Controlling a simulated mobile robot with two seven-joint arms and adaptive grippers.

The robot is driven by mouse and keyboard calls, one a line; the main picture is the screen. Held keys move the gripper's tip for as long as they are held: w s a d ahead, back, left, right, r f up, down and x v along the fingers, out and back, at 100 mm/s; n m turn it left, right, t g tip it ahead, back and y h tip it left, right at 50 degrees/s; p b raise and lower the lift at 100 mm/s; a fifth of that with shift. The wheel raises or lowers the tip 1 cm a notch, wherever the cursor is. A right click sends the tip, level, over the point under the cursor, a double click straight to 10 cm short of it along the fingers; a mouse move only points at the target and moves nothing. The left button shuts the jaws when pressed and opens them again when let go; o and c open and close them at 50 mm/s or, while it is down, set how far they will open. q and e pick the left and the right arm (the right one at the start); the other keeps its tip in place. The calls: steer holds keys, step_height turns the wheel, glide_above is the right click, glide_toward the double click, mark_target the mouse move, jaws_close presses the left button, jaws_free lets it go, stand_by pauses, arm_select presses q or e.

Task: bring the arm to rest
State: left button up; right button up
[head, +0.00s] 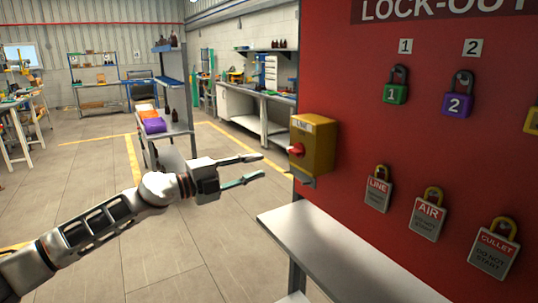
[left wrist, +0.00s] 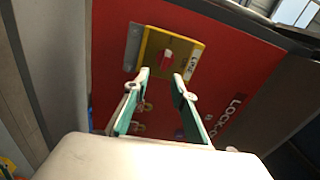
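My left gripper (head: 262,166) reaches in from the left in the head view, its two fingers spread and empty. It is just left of a yellow switch box (head: 318,140) with a red knob (head: 297,149), and appears apart from it. In the left wrist view the open fingers (left wrist: 162,85) point toward the same yellow box (left wrist: 187,48) and its red knob (left wrist: 166,56). Nothing is between the fingertips. My right gripper is in neither view.
A red lock-out board (head: 430,70) carries a green padlock (head: 396,92), a purple padlock (head: 458,102) and several hanging tags. A grey shelf (head: 330,245) juts out below it. A cart with purple and orange bins (head: 153,125) stands behind my arm. Open floor lies left.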

arm_select(q)
steer(key=s+f+n+t+y, duration=0.2)
steer(key=s+f+n, duration=0.25)
steer(key=f, duration=0.45)
steer(key=s+f+n+t+y, duration=0.1)
steer(key=s+f+n+y, duration=0.1)
steer(key=s+f+n, duration=0.5)
steer(key=s+f+n+t+y, duration=0.15)
steer(key=f+n, duration=0.25)
steer(key=f, duration=0.7)
steer(key=s+a+f+n+g+y, duration=0.2)
steer(key=s+a+f, duration=0.4)
steer(key=s+f, duration=0.6)
steer(key=s+a+f+n+g+y, duration=0.2)
steer(key=s+a+f+n+y, duration=0.3)
steer(key=s+f, duration=0.7)
steer(key=s+a+n, duration=0.1)
steer(key=s, duration=0.2)
steer(key=shift+a+f+g, duration=0.2)
steer(key=shift+f+g, duration=0.1)
steer(key=shift+g, duration=0.05)
